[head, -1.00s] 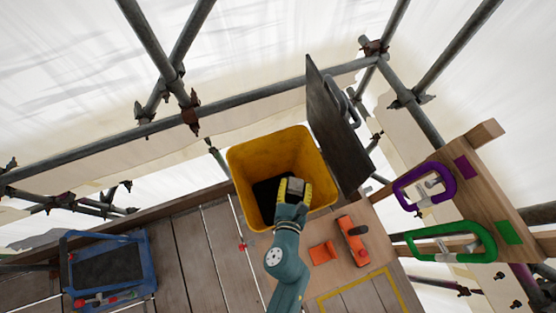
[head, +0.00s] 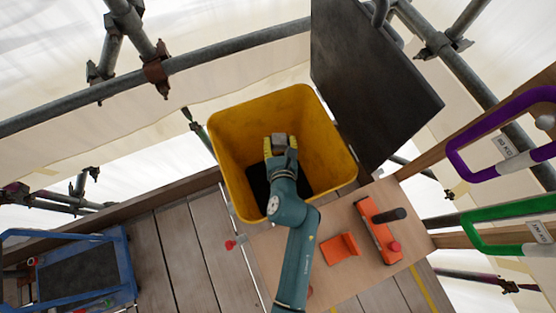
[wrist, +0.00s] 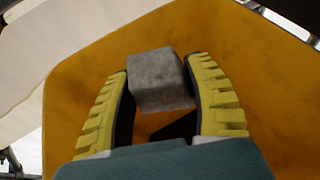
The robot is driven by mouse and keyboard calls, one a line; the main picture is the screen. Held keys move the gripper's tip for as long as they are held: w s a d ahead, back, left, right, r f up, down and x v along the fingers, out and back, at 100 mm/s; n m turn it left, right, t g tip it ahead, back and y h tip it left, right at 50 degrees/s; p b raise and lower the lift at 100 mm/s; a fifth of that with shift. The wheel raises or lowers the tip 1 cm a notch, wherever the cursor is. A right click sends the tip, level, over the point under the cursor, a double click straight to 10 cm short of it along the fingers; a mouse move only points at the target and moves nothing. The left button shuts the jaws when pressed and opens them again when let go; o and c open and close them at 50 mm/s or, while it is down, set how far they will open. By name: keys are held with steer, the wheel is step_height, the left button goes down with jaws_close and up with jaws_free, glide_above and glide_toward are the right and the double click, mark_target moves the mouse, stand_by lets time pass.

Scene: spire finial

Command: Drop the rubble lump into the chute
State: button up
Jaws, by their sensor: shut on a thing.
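The rubble lump (head: 279,142) is a small grey block. My gripper (head: 280,147) is shut on it, and the lump sits between the yellow ribbed fingers. In the wrist view the lump (wrist: 160,80) shows between both fingers of my gripper (wrist: 162,92), with orange-yellow wall behind it. The chute (head: 232,127) is a yellow square-mouthed bin with a dark opening at the bottom. In the head view my gripper and the lump appear over the chute's mouth; their exact height against the rim is hard to tell.
A dark hinged panel (head: 370,85) stands at the chute's right. A wooden board (head: 350,275) holds an orange tool (head: 378,230) and an orange piece (head: 341,249). A blue trolley (head: 118,265) stands at lower left.

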step_height(320, 180, down, 5)
steer(key=b, duration=0.5)
steer(key=shift+r, duration=0.1)
steer(key=shift+r, duration=0.1)
steer(key=o, duration=1)
steer(key=shift+o, duration=1.3)
steer(key=shift+s, duration=0.1)
